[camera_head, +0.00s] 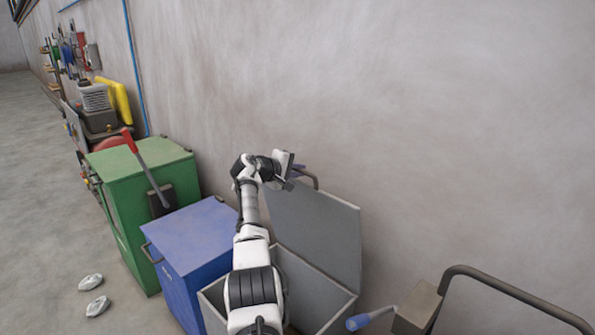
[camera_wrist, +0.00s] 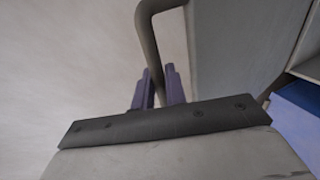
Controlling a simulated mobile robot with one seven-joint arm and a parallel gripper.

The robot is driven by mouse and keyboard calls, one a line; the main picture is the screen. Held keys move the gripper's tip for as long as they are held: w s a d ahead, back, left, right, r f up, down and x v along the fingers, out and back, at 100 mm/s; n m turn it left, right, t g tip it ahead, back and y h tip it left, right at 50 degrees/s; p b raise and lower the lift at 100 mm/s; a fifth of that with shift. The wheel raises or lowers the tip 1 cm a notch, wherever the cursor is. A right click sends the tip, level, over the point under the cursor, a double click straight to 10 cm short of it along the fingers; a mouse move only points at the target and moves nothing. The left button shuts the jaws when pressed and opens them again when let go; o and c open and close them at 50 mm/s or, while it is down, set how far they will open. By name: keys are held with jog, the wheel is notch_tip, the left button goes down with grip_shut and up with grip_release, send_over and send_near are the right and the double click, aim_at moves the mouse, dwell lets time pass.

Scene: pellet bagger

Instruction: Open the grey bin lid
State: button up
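The grey bin (camera_head: 330,308) stands against the wall with its lid (camera_head: 325,235) raised steeply above its back edge, so the open inside shows. The lid also fills part of the wrist view (camera_wrist: 235,45). A dark bent bar handle (camera_head: 314,180) sits at the lid's upper edge; it curves down in the wrist view (camera_wrist: 148,35). My gripper (camera_head: 298,170) is at this handle. In the wrist view its two purple fingers (camera_wrist: 160,88) stand close together with the bar between them, apparently clasping it. The exact contact is partly hidden.
A blue bin (camera_head: 195,235) with its lid down stands close to the left of the grey bin. Beyond it is a green cabinet (camera_head: 140,165) with a red-handled lever (camera_head: 145,165). A bent rail (camera_head: 500,285) stands at right. White bags (camera_head: 92,283) lie on the floor.

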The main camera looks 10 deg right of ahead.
jog(key=o, duration=0.3)
jog(key=shift+b+v, duration=0.6)
jog(key=shift+v, duration=0.15)
jog(key=b+v, duration=0.4)
jog(key=v, duration=0.8)
jog(key=shift+s+a, duration=0.1)
jog(key=shift+a, duration=0.05)
